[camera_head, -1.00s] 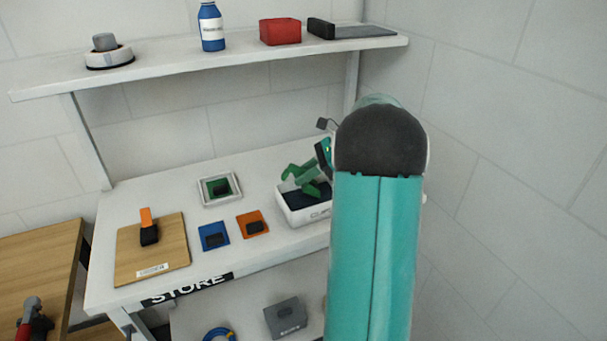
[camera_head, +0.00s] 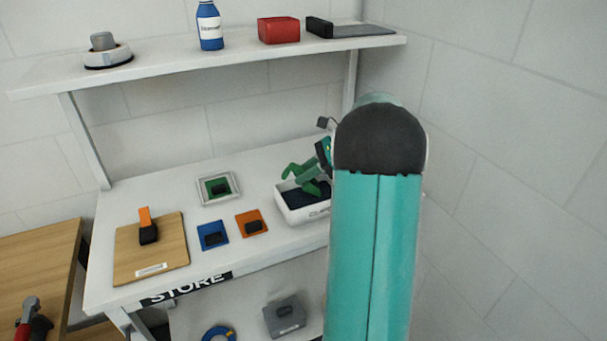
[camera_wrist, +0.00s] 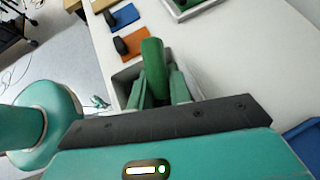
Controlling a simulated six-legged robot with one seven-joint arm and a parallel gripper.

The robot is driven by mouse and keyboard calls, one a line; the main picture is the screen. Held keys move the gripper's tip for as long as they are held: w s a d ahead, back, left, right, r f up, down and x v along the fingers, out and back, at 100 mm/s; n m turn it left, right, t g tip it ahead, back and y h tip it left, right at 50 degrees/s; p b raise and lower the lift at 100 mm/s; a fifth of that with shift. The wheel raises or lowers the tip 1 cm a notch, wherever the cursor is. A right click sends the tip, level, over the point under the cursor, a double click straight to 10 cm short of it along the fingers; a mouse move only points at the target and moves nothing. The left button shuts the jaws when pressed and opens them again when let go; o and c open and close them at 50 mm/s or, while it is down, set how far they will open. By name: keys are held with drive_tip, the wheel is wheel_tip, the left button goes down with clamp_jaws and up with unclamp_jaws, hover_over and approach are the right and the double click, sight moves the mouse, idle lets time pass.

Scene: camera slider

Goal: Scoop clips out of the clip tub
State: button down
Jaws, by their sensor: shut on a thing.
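The clip tub (camera_head: 300,216) is a white box with dark contents, on the right part of the bench in the head view. Part of its rim (camera_wrist: 121,86) shows in the wrist view. My gripper (camera_wrist: 157,86) is shut on a green scoop (camera_wrist: 153,62), whose rounded handle stands up between the fingers. In the head view the green scoop (camera_head: 291,171) is over the tub, with its lower part down at the dark contents. My arm hides the tub's right side. Single clips are too small to make out, and the scoop's load cannot be seen.
Left of the tub are an orange mat (camera_head: 246,217), a blue mat (camera_head: 206,229), a framed green tray (camera_head: 232,181) and a wooden board (camera_head: 128,254). A shelf (camera_head: 180,71) runs above the bench. A wall (camera_head: 500,150) stands at the right.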

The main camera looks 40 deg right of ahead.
sight(298, 165)
drive_tip(key=shift+r+g+h, duration=0.45)
drive_tip(key=shift+r+h, duration=0.25)
drive_tip(key=shift+r, duration=0.45)
drive_tip(key=shift+r+g+h, duration=0.45)
drive_tip(key=shift+r+h, duration=0.25)
drive_tip(key=shift+r, duration=0.45)
drive_tip(key=shift+w+a+r+g+h, duration=0.3)
drive_tip(key=shift+a+r+h, duration=0.15)
drive_tip(key=shift+r, duration=0.25)
drive_tip(key=shift+w+a+r+g+h, duration=0.3)
drive_tip(key=shift+a+r+h, duration=0.1)
drive_tip(key=shift+r, duration=0.35)
drive_tip(key=shift+w+a+r+g+h, duration=0.3)
drive_tip(key=shift+a+r+h, duration=0.15)
drive_tip(key=shift+r, duration=0.25)
